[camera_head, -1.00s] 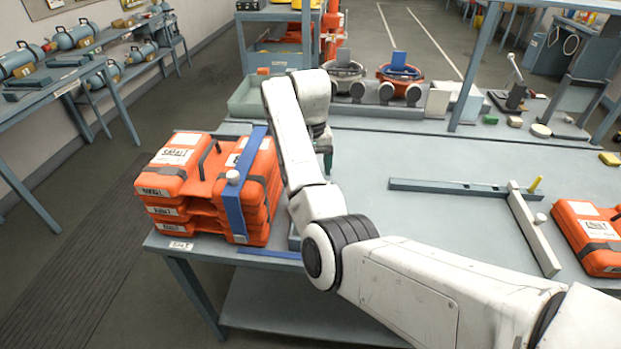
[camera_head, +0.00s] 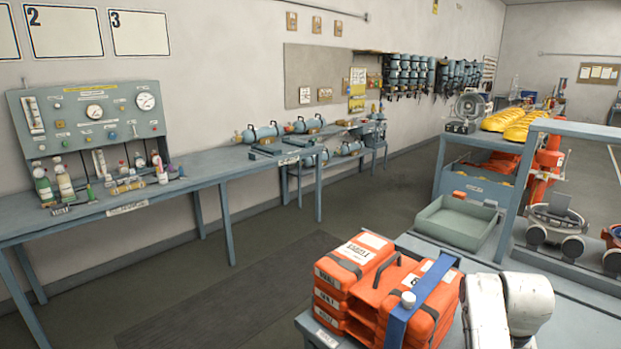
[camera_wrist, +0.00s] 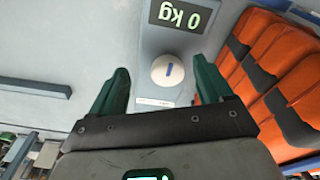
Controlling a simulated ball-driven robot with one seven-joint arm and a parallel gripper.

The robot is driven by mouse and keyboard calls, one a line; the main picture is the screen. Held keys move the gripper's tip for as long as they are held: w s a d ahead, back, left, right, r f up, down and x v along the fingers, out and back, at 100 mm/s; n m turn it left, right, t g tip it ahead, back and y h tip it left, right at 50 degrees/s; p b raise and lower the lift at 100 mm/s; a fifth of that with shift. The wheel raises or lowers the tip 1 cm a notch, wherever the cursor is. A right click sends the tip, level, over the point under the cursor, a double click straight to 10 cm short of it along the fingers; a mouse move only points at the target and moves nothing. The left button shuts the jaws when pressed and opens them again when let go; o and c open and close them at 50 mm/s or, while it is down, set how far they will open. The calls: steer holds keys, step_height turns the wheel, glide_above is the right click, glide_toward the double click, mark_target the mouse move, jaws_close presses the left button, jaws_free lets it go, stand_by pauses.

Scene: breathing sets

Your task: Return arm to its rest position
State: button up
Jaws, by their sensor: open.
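My gripper (camera_wrist: 158,88) shows in the wrist view with its two green fingers apart and nothing between them that I can see held. Beyond the fingers are a grey-blue surface, a white round knob (camera_wrist: 168,70) with a blue mark and a display (camera_wrist: 182,14) reading 0 kg. In the head view only white links of my arm show at the bottom right; the gripper is out of that frame. The stack of orange cases (camera_head: 352,268) with a blue strap (camera_head: 425,297) stands left of my arm, and orange cases (camera_wrist: 278,62) also show right of the gripper in the wrist view.
A green-grey tray (camera_head: 457,222) sits behind the cases. A blue shelf unit with yellow items (camera_head: 508,120) stands at the back right. A gauge panel (camera_head: 92,118) and a bench with cylinders (camera_head: 262,133) line the left wall. The floor (camera_head: 290,250) between is clear.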

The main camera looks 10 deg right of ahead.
steer(key=shift+n+t+h, duration=0.4)
steer(key=shift+n+t, duration=0.1)
steer(key=shift+n, duration=0.1)
steer(key=s+a+f, duration=0.1)
steer(key=s, duration=0.1)
steer(key=s+a+f, duration=0.2)
steer(key=shift+s+f, duration=0.1)
steer(key=shift+f, duration=0.2)
steer(key=s+a+n+t+y, duration=0.25)
steer(key=s+a+n, duration=0.25)
steer(key=s+a, duration=1.05)
steer(key=s+d+f+m+g+b, duration=0.1)
steer(key=s+d+f+g+b, duration=0.2)
steer(key=s+f, duration=0.6)
steer(key=s+h, duration=0.1)
steer(key=s, duration=0.1)
steer(key=shift+s+f, duration=0.4)
steer(key=shift+g, duration=0.25)
steer(key=shift+c, duration=0.2)
